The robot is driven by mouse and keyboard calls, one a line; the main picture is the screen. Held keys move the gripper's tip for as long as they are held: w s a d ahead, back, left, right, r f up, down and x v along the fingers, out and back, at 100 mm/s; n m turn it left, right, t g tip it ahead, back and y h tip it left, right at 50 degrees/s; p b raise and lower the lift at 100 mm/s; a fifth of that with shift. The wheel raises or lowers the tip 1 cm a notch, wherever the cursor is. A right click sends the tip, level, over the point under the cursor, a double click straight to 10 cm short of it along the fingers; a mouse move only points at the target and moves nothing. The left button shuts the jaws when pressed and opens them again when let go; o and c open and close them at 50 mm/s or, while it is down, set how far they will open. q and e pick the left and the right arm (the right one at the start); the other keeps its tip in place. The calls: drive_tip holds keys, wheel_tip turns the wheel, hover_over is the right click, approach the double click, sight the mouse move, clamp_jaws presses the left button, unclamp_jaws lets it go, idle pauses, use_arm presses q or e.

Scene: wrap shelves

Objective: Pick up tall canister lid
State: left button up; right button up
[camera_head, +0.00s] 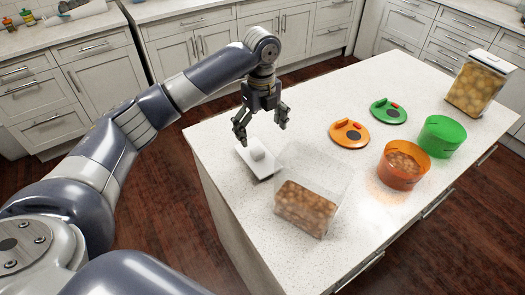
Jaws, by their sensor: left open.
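A white square lid (250,163) with a raised rounded knob lies on the near left part of the white island top. A tall clear canister (312,187) without a lid stands just right of it, its lower part filled with brown pieces. My left gripper (261,133) is open and empty, pointing down above the lid, with its fingers spread. Whether a fingertip touches the knob cannot be told. My right gripper is not in view.
On the island (394,250), an orange lid (342,137) and a green lid (381,117) lie flat. An orange container (393,177) and a green one (443,132) stand at right. A filled clear canister (473,88) with a white lid stands farther back.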

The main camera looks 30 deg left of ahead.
sight(257, 150)
use_arm(q)
drive_tip(key=f, duration=0.1)
drive_tip(key=s+f, duration=0.1)
drive_tip(key=f, duration=0.1)
drive_tip(key=shift+s+a, duration=0.1)
drive_tip(key=shift+a, duration=0.05)
drive_tip(key=shift+f+p, duration=0.2)
drive_tip(key=shift+p, duration=0.15)
drive_tip(key=f, duration=0.1)
drive_tip(key=f+p, duration=0.1)
drive_tip(key=f, duration=0.2)
drive_tip(key=shift+w+a+f+p, duration=0.2)
drive_tip(key=shift+a+f+p, duration=0.05)
drive_tip(key=shift+a+p, duration=0.15)
drive_tip(key=shift+f, duration=0.3)
drive_tip(key=shift+c, duration=0.8)
drive_tip(key=c, duration=1)
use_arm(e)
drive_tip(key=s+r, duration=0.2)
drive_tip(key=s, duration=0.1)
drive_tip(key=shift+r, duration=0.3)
